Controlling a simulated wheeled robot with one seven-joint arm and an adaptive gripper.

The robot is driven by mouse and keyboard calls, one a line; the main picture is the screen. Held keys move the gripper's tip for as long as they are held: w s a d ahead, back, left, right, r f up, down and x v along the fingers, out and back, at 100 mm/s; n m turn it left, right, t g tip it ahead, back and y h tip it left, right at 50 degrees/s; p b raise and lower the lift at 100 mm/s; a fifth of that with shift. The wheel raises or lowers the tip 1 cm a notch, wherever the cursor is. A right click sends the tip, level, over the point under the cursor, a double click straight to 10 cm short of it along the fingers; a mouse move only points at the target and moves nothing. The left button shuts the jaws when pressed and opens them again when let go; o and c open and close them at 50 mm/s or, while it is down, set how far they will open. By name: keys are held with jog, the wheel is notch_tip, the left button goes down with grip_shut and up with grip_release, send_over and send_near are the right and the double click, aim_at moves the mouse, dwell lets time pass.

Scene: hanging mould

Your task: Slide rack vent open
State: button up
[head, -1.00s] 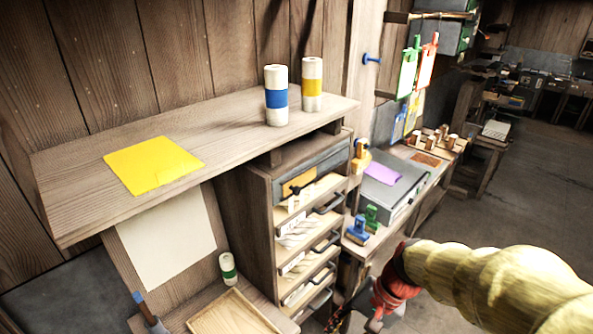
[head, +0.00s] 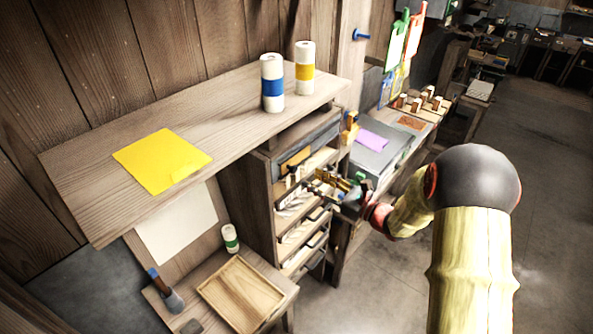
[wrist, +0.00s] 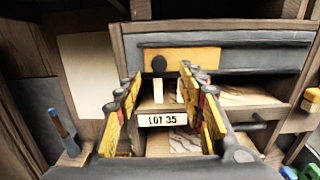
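The rack (head: 262,195) is a wooden cabinet with a grey panel at its top. An orange-yellow vent plate (head: 295,159) with a dark knob sits in this panel. My gripper (head: 322,179) is in front of the rack's upper part. Its yellow fingers are open and apart in the wrist view (wrist: 161,76), with the knob ahead between their tips. Nothing is held, and the knob appears clear of both fingers.
A "LOT 35" label (wrist: 162,120) marks a shelf below the vent. Drawer handles (wrist: 250,125) stick out there. A wooden shelf (head: 95,185) with two rolls overhangs at left. A grey box (head: 375,152) stands on the bench at right. Open floor (head: 480,180) lies to the right.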

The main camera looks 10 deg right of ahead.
aim_at(295, 169)
jog(key=p+x, duration=0.1)
jog(key=x, duration=0.6)
jog(key=shift+w+a, duration=0.2)
jog(key=shift+a, duration=0.05)
jog(key=shift+c, duration=0.3)
grip_shut()
dwell(0.4)
